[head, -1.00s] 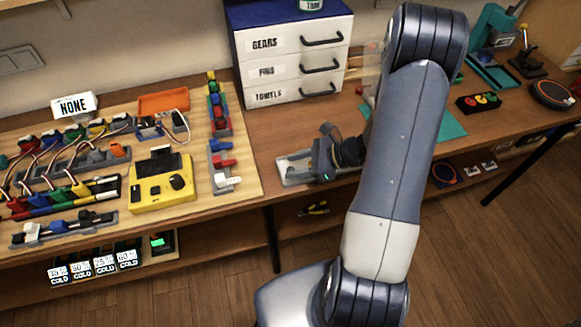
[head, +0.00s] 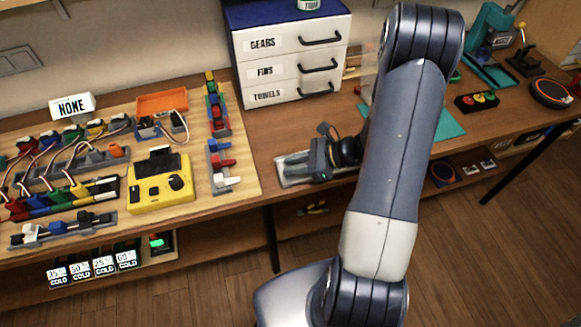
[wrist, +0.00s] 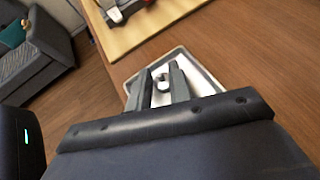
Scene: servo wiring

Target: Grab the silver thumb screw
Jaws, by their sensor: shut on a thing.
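The silver thumb screw (wrist: 162,83) is a small, round grey piece at the tray in the wrist view. My gripper (wrist: 160,84) has one finger on each side of it and is shut on it. In the head view my gripper (head: 297,162) is low over the light tray (head: 292,183) at the bench's front edge.
A wooden board (head: 240,190) with servo parts and a yellow tester (head: 160,190) lies to the left. A white drawer cabinet (head: 290,65) stands behind my gripper. Bare bench lies between board and tray.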

